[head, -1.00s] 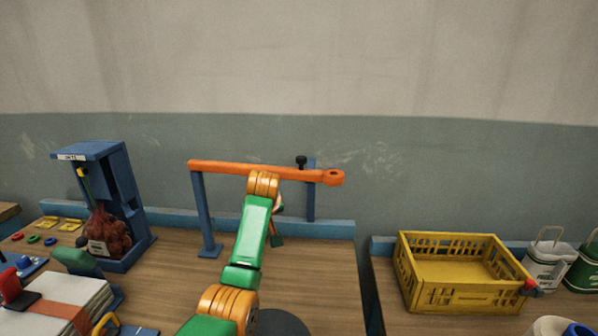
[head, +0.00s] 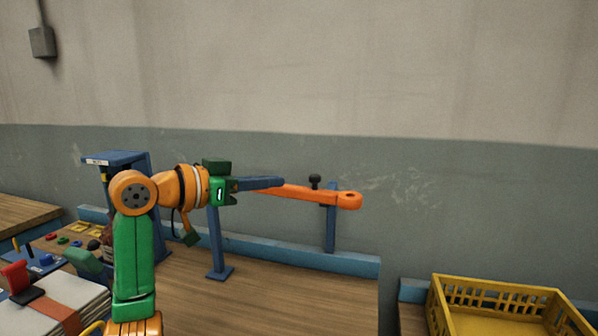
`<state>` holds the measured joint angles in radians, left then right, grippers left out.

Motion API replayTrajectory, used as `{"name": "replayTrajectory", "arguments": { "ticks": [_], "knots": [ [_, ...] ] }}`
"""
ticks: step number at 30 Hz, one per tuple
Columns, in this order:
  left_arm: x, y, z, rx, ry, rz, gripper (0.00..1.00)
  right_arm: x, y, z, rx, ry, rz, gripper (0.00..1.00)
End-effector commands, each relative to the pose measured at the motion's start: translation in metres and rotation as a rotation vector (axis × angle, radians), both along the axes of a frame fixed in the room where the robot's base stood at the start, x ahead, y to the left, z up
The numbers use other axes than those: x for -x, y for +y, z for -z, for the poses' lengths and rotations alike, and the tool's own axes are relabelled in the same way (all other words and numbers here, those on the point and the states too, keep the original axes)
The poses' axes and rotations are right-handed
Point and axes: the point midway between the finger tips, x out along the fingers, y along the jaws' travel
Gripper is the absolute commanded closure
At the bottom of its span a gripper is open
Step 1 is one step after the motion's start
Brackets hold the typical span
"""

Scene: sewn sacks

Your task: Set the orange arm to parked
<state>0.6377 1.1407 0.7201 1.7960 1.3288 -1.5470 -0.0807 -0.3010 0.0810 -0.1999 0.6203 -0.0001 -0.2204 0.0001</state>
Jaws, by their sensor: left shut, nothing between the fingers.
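The orange arm (head: 325,197) is a long bar with a holed round end at the right. It reaches the right blue post (head: 331,226), where a black knob (head: 315,182) stands up. Its left part is hidden behind my left gripper (head: 282,182), near the top of the left blue post (head: 215,245). The gripper has a green body and dark blue fingers, shut and empty, pointing right. The fingers overlap the orange arm in the picture; I cannot tell whether they touch it. My right gripper is out of view.
A blue frame (head: 122,157) stands at the left, partly behind my arm. White sacks with an orange band (head: 58,314) lie at the lower left. A yellow crate (head: 500,294) is at the lower right. The table below the orange arm is mostly clear.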

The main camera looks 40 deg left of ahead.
Motion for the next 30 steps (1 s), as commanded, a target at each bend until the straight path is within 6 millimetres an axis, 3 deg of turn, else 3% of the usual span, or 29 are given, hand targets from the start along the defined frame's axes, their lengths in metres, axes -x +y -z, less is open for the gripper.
{"name": "replayTrajectory", "arguments": {
  "ticks": [3, 10, 23, 30],
  "knots": [
    [-0.025, -0.002, -0.001, 0.003, 0.003, 0.002, 1.00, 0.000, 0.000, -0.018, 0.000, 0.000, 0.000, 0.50],
    [-0.060, -0.005, 0.006, 0.003, 0.001, 0.001, 1.00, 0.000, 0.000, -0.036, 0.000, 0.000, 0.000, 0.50],
    [-0.069, -0.005, 0.012, 0.002, 0.001, -0.001, 1.00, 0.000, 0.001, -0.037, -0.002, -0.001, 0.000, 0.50],
    [-0.096, 0.004, 0.007, 0.005, 0.005, -0.105, 1.00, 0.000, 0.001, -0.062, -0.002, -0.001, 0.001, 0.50]
  ]
}}
